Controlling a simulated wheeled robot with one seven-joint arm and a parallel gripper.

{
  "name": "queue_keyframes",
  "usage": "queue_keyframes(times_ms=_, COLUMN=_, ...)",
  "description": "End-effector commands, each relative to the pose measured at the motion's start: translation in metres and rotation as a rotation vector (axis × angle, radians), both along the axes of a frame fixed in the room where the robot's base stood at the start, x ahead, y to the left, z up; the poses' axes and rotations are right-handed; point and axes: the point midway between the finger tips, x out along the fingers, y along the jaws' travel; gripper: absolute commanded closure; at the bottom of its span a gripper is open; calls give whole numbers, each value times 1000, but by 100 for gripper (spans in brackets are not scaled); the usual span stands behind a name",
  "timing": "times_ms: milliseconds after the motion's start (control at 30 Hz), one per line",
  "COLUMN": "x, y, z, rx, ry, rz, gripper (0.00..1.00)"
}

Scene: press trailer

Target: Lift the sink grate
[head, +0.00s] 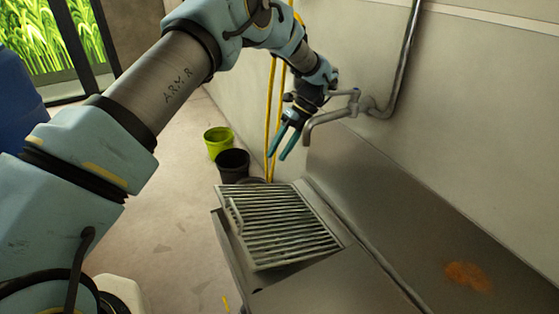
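The sink grate (285,228) is a slatted metal rack at the left end of the metal counter. It appears slightly tilted over the sink, with a raised bar along its left side. My gripper (283,146) is above and beyond the grate, near the wall, pointing down. Its two teal fingers are apart, with nothing visible between them. It is not touching the grate. The sink basin under the grate is mostly hidden.
A metal faucet (325,122) juts from the wall just right of my gripper. A yellow hose (270,110) hangs behind it. A green bucket (217,141) and a black bucket (233,163) stand on the floor. The counter (340,285) right of the grate is clear.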

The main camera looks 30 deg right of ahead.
Motion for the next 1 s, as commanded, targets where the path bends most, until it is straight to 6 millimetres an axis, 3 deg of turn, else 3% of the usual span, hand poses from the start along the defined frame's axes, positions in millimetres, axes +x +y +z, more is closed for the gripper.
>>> queue_keyframes(times_ms=133, x=0, y=0, z=30, rx=-1, ry=-2, rz=1, gripper=55)
queue_keyframes(times_ms=333, x=0, y=1, z=54, rx=2, ry=-1, rz=1, gripper=55)
queue_keyframes(times_ms=1000, x=1, y=3, z=61, rx=1, ry=-3, rz=9, gripper=55)
